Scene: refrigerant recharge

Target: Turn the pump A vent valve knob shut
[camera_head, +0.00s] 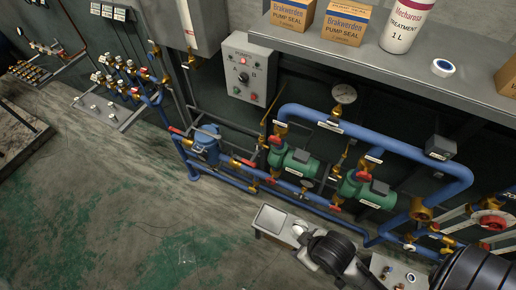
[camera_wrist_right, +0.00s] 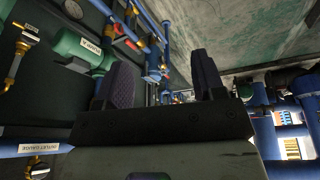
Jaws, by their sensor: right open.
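Two green pumps sit on blue pipework in the head view, a left pump (camera_head: 297,161) and a right pump (camera_head: 368,190). Brass and red fittings surround both. Their labels are too small to read, and I cannot single out the pump A vent valve knob. My right gripper (camera_wrist_right: 160,78) is open and empty in the right wrist view, its two dark fingers apart. One green pump (camera_wrist_right: 78,48) shows beyond the left finger, with brass fittings (camera_wrist_right: 17,60) left of it. Neither finger touches them. My left gripper is not in view.
A grey control box (camera_head: 248,70) hangs on the wall. A grey shelf (camera_head: 455,85) above the pumps carries boxes and a white bottle (camera_head: 405,25). A low pale unit (camera_head: 272,219) stands before the pipes. The worn floor (camera_head: 110,190) at left is open.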

